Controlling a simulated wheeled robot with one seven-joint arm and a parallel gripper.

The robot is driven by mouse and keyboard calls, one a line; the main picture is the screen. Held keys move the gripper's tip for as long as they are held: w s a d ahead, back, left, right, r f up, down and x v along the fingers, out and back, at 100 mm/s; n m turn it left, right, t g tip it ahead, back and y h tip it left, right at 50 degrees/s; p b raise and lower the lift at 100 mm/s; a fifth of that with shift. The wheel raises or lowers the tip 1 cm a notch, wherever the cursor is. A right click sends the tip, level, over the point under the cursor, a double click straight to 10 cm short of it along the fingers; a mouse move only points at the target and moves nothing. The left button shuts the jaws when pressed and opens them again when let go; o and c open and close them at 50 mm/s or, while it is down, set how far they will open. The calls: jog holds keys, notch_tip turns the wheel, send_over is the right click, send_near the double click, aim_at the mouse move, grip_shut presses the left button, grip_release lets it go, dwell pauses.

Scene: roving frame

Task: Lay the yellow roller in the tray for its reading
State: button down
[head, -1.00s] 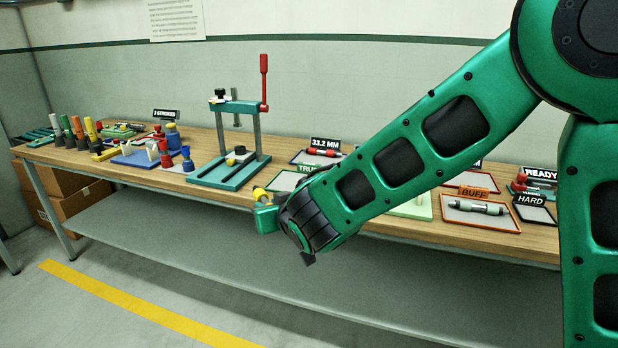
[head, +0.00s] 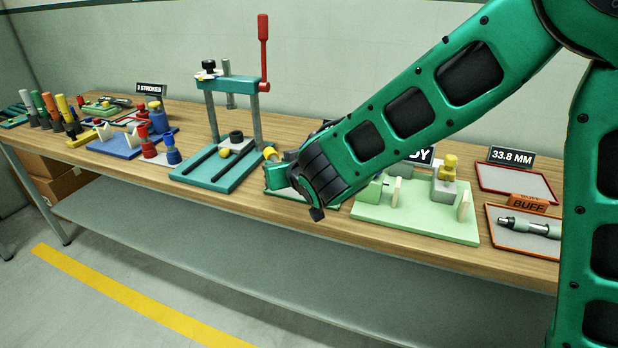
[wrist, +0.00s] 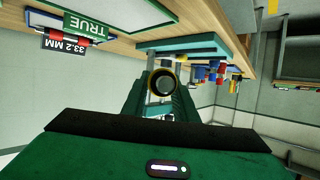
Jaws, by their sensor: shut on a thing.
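My gripper (head: 275,165) is shut on the yellow roller (head: 270,153), above the front part of the bench. Only the roller's yellow end shows in the head view, as my gripper hides the rest. In the wrist view the roller (wrist: 163,83) is seen end-on, a dark round end with a yellow rim, between the fingers. A red-framed tray (head: 516,181) with a grey floor stands empty at the right, with a sign "33.8 MM" behind it. The wrist view shows a "33.2 MM" sign (wrist: 65,46) and a green "TRUE" sign (wrist: 85,27) by trays.
A teal press (head: 222,165) with a red lever stands left of my gripper. A pale green board (head: 420,222) with blocks and a yellow knob lies to its right. An orange-framed "BUFF" tray (head: 500,241) holds a grey roller. Several coloured pegs and fixtures fill the bench's left.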

jog(key=w+d+f, duration=0.2)
jog(key=w+d, duration=0.1)
jog(key=w+d+f, duration=0.2)
jog(key=w, duration=0.1)
jog(key=w+d+f, duration=0.2)
jog(key=d+f, duration=0.1)
jog(key=shift+w+d, duration=0.3)
jog(key=shift+w, duration=0.1)
notch_tip(320, 180, down, 4)
jog(key=c, duration=1.4)
grip_release()
jog(key=shift+s, duration=0.1)
